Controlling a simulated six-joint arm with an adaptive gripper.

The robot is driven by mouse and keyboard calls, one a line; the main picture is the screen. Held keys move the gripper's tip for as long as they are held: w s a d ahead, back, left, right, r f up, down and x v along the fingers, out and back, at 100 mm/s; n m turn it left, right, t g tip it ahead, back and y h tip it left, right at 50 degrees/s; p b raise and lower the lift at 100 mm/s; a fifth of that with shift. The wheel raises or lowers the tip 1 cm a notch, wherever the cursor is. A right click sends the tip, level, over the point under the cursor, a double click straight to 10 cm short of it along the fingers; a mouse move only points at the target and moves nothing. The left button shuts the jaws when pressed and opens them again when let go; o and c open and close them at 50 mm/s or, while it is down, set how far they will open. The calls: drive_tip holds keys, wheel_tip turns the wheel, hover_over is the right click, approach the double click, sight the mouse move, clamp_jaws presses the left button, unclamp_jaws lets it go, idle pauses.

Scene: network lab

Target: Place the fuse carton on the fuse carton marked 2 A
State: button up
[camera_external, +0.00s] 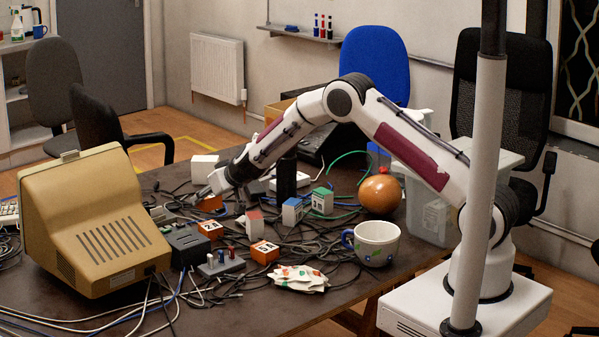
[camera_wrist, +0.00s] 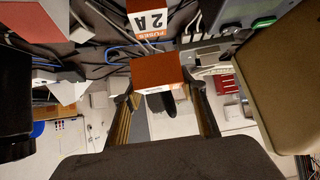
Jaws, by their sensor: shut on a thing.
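My gripper (camera_wrist: 160,96) is shut on an orange-brown fuse carton (camera_wrist: 156,76), which sits between the fingertips in the wrist view. In the external view my gripper (camera_external: 213,190) points down at the far side of the table, with the held carton (camera_external: 209,204) below it. The fuse carton marked 2 A (camera_wrist: 148,20), orange with a white label, lies beyond the held carton at the top of the wrist view, upside down there. The external view has two more orange cartons with white labels, one nearer the monitor (camera_external: 210,230) and one farther forward (camera_external: 264,253); their print is too small to read surely.
A beige monitor (camera_external: 95,225) and a dark grey box (camera_external: 188,246) stand left. Small white-sided boxes with a red top (camera_external: 254,223), blue top (camera_external: 292,211) and green top (camera_external: 322,201) stand right. Black cables cover much of the table.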

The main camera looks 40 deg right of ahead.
sight(209, 224)
drive_tip(key=shift+f, duration=0.55)
drive_tip(key=shift+f, duration=0.1)
drive_tip(key=shift+f, duration=2)
drive_tip(key=shift+f, duration=0.15)
drive_tip(key=o, duration=1.2)
drive_tip(key=shift+c, duration=0.2)
